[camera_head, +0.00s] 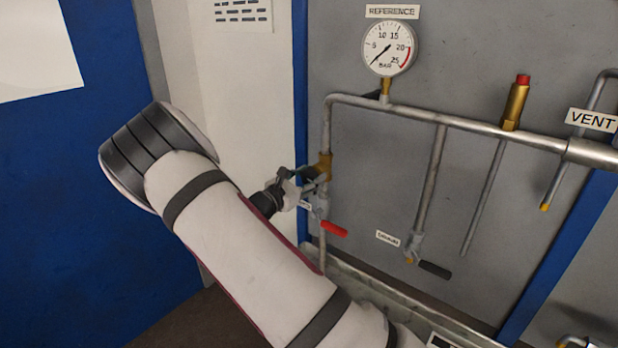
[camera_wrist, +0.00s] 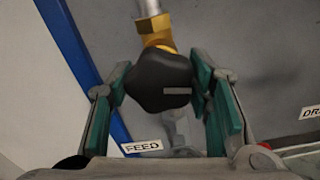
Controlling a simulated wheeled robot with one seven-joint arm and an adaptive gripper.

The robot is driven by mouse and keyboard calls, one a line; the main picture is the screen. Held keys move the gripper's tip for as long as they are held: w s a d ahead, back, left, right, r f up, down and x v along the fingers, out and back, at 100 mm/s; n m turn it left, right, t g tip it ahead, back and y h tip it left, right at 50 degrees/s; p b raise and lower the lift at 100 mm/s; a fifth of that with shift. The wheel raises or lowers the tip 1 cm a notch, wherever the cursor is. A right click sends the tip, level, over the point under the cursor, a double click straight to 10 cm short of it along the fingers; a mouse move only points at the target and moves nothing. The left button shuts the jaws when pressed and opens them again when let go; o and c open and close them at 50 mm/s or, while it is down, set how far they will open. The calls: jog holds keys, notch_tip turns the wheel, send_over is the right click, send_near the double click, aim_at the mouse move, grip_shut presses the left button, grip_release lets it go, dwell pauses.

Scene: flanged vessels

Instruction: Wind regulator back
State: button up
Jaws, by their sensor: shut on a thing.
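The regulator's black knob (camera_wrist: 160,80) sits below a brass body (camera_wrist: 157,32) in the wrist view. My gripper (camera_wrist: 162,88) has its green pads on both sides of the knob and is shut on it. In the head view my gripper (camera_head: 300,185) reaches the brass regulator body (camera_head: 325,166) on the left vertical pipe; the knob is mostly hidden there by my fingers. The reference gauge (camera_head: 389,48) has a white dial marked in bar. Its needle points to the lower left, below the 5 mark.
A red-handled valve (camera_head: 333,229) is just below my gripper. A black-handled valve (camera_head: 434,270) is to the right. A brass relief valve with red cap (camera_head: 516,102) and a VENT label (camera_head: 592,120) are on the upper pipe. A FEED label (camera_wrist: 143,146) is below the knob.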

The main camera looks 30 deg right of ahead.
jog(key=n, duration=1)
jog(key=shift+n, duration=0.3)
jog(key=n+b, duration=0.1)
jog(key=n, duration=0.4)
jog(key=shift+n, duration=2.4)
jog(key=o, duration=1.1)
jog(key=shift+o, duration=0.2)
jog(key=shift+a, duration=0.1)
